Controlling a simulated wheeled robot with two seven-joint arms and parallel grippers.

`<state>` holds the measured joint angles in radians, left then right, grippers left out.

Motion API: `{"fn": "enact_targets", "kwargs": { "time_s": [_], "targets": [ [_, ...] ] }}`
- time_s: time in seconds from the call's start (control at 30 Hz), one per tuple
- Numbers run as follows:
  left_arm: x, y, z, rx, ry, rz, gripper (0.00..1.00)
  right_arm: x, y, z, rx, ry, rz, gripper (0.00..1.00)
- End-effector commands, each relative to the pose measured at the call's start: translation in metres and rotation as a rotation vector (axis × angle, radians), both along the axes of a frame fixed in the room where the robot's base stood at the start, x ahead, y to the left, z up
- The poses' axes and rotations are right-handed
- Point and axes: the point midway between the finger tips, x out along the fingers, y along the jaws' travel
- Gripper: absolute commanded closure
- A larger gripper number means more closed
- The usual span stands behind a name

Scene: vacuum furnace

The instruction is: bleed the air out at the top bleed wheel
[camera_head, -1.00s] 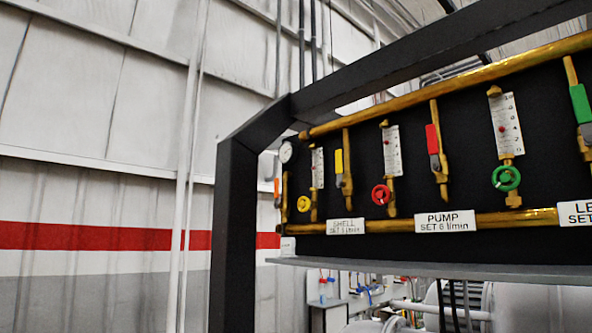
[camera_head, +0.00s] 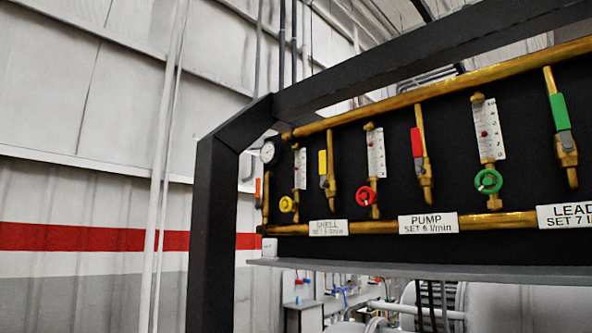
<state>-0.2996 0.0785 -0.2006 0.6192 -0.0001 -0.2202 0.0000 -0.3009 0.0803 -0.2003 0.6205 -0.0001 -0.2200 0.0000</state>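Neither of my grippers is in view. No wheel in view is marked as a bleed wheel, so I cannot tell whether the top bleed wheel shows. Three small handwheels sit on the black panel (camera_head: 345,190): a yellow one (camera_head: 287,204) at the left, a red one (camera_head: 365,196) in the middle and a green one (camera_head: 489,181) at the right. Each is below a white flow scale. A brass pipe (camera_head: 440,85) runs along the panel's top, and another brass pipe (camera_head: 485,220) runs along its bottom.
A round gauge (camera_head: 268,152) is at the panel's left end. A dark frame (camera_head: 212,230) surrounds the panel, with a grey ledge (camera_head: 420,270) below. Pipes and tanks lie behind.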

Motion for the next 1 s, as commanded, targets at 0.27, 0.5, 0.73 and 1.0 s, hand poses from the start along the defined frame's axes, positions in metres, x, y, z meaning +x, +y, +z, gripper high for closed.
{"fn": "enact_targets", "kwargs": {
  "time_s": [0.27, 0.5, 0.73, 1.0],
  "targets": [
    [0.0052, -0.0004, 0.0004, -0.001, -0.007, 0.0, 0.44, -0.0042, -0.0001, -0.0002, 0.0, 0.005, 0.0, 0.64],
    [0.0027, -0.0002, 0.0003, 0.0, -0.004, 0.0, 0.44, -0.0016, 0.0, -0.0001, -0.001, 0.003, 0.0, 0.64],
    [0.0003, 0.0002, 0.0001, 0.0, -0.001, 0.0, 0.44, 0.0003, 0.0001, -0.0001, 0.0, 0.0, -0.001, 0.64],
    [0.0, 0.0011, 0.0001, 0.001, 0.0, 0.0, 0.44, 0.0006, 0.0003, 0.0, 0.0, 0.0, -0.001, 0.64]
  ]
}}
